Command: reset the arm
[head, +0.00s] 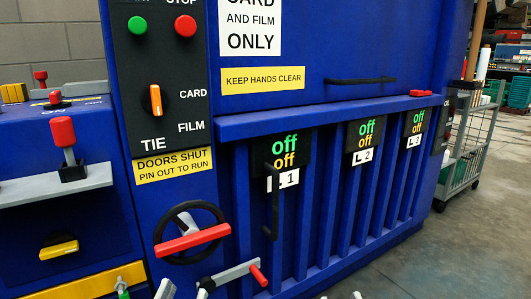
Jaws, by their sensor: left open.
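My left gripper (184,290) is at the bottom edge, below the red-barred handwheel (192,243). Its two pale fingertips stand apart with nothing seen between them, and the rest of it is cut off. A grey crank with a red handle (258,274) is just right of it; I cannot tell whether they touch. Small pale tips at the bottom edge, right of the crank, look like my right gripper (340,296); too little shows to tell its state.
A blue machine (235,175) fills the middle, with a control panel (158,75), a black vertical handle (273,205) and "off" displays. A grey shelf with a red-topped lever (64,138) juts out at left. A wire cart (466,150) stands at right; the floor (470,250) before it is clear.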

